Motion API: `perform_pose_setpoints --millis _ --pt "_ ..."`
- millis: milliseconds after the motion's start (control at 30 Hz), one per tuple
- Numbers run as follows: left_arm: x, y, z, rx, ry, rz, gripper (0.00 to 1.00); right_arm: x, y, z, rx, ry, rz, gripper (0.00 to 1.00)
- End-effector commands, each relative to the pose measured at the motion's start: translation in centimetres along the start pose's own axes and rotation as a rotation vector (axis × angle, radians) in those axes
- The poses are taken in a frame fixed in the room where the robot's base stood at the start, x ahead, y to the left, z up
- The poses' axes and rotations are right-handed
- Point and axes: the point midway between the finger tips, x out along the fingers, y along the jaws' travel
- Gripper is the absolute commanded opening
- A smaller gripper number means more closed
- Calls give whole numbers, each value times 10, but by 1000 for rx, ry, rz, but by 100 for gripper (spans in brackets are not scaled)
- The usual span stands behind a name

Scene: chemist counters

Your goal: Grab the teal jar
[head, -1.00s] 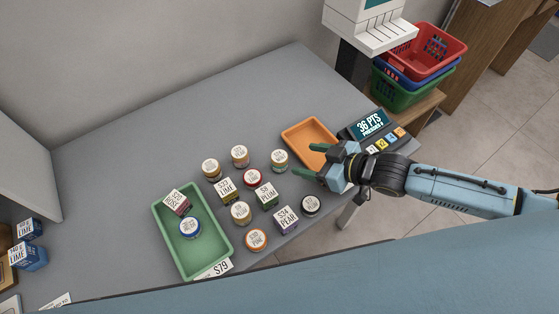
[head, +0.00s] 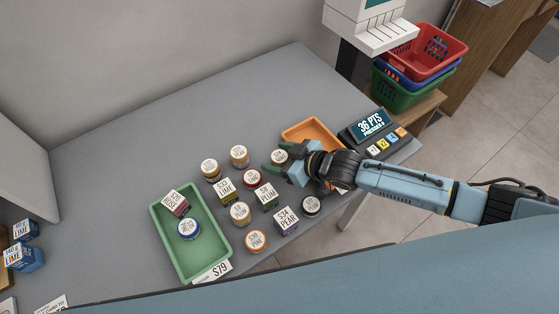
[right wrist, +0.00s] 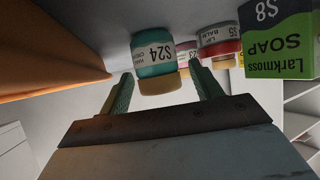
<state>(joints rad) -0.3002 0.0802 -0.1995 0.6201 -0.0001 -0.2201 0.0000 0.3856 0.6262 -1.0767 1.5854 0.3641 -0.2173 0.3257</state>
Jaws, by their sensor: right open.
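The teal jar (right wrist: 152,66), with a tan lid and a white S24 label, stands on the grey counter just off my right gripper's fingertips. In the head view the teal jar (head: 279,156) shows mostly as its pale top, partly hidden by the fingers. My right gripper (head: 277,157) is open, its green fingers to either side of the jar's front. In the right wrist view the gripper (right wrist: 163,85) has clear gaps on both sides of the jar and does not grip it. My left gripper is not in view.
An orange tray (head: 297,131) lies close behind the gripper. A Larkmoss soap box (right wrist: 277,48) and several other jars stand nearby. A green tray (head: 203,262) holds a box and a blue jar. The counter's back left is clear.

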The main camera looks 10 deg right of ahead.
Motion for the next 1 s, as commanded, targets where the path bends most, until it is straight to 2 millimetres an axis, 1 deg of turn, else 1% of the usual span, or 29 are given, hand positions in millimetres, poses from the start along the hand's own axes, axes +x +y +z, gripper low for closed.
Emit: perform_pose_setpoints --millis 33,300,400,567,667,767,1000 --pt "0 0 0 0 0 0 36 0 0 0 0 0 0 63" --pt "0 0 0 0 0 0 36 0 0 0 0 0 0 28" --pt "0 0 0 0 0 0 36 0 0 0 0 1 0 16" --pt "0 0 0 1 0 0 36 0 0 0 0 1 0 16" --pt "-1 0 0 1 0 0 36 -2 0 -4 0 1 0 16" --pt "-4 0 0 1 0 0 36 -8 0 -16 -1 4 -1 16" --pt "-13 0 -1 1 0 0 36 -32 0 -58 -2 3 0 16"
